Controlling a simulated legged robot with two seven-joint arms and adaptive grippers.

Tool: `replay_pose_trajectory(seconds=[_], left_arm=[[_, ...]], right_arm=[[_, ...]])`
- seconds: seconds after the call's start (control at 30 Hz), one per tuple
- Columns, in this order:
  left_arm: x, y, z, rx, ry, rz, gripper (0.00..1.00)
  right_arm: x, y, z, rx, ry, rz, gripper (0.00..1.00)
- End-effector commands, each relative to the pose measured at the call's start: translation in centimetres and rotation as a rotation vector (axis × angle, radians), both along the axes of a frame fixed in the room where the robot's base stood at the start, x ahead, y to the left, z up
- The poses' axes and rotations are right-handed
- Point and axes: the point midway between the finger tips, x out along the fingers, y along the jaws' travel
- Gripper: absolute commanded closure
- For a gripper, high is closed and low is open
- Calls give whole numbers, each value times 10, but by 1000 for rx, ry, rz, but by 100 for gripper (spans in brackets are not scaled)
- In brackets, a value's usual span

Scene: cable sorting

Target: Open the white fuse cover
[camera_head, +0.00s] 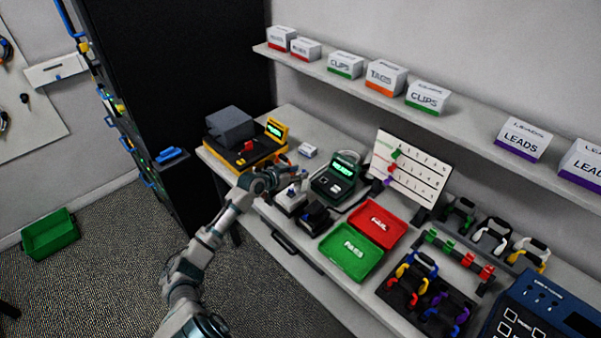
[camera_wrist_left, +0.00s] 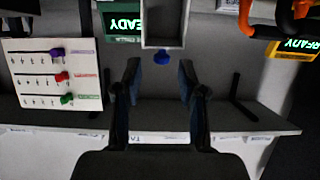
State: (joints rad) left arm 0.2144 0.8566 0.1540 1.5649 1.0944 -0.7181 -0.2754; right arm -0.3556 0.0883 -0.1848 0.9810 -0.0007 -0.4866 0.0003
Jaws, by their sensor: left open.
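A small pale box (camera_head: 290,199), which looks like the fuse holder with its white cover, stands near the bench's front edge beside a dark unit. My left gripper (camera_head: 292,174) is over the bench just above and behind this box, and partly overlaps it in the picture. In the left wrist view the fingers (camera_wrist_left: 158,85) are apart with nothing between them. I cannot tell where the cover's edge is. My right gripper is not in view.
A green READY unit (camera_head: 335,180) stands right of the gripper, and a yellow-black unit (camera_head: 247,147) left. A small white item (camera_head: 307,150) lies behind. Red (camera_head: 378,224) and green (camera_head: 351,252) trays and a white board (camera_head: 410,172) are to the right.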

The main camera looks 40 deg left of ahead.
Motion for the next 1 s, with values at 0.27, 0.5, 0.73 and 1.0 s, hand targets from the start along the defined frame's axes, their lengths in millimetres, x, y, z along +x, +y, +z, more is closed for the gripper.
replay_pose_trajectory(seconds=[0.27, 0.5, 0.73, 1.0], left_arm=[[15, 0, -7, -1, 0, -1, 59], [15, 0, -7, 0, 0, -1, 67], [15, -1, -6, 1, 0, 0, 100], [10, 1, -3, 2, 0, -1, 100]], right_arm=[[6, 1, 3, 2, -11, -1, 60], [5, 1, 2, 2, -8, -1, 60], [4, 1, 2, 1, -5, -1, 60], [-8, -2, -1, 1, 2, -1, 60]])
